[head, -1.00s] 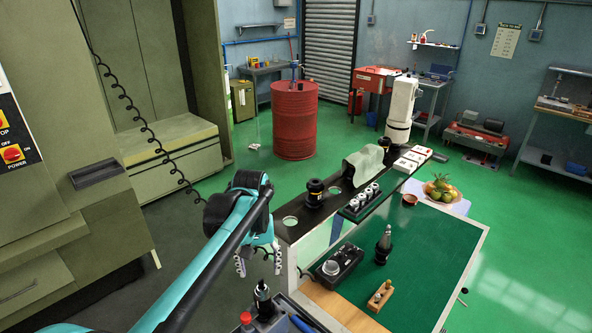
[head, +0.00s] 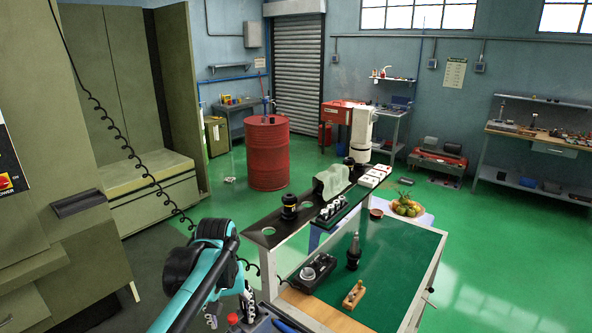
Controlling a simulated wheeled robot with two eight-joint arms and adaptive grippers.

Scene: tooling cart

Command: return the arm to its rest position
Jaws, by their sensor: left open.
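My left arm comes in from the lower left, with teal links and a black wrist. My left gripper (head: 230,309) points down at the near left corner of the cart, its pale fingers apart. I see nothing held between them, though the near tray's items crowd that spot and partly blend with the fingers. The tooling cart has a green top (head: 392,262) and a raised dark rack rail (head: 262,241). A black tool holder (head: 289,208) sits upright in the rail, near an empty hole. My right gripper is out of view.
On the cart stand a dark tool holder (head: 353,252), a wooden block (head: 354,295) and a black fixture (head: 318,268). A green machine (head: 75,240) stands close on the left. A red drum (head: 268,155) stands behind on open floor.

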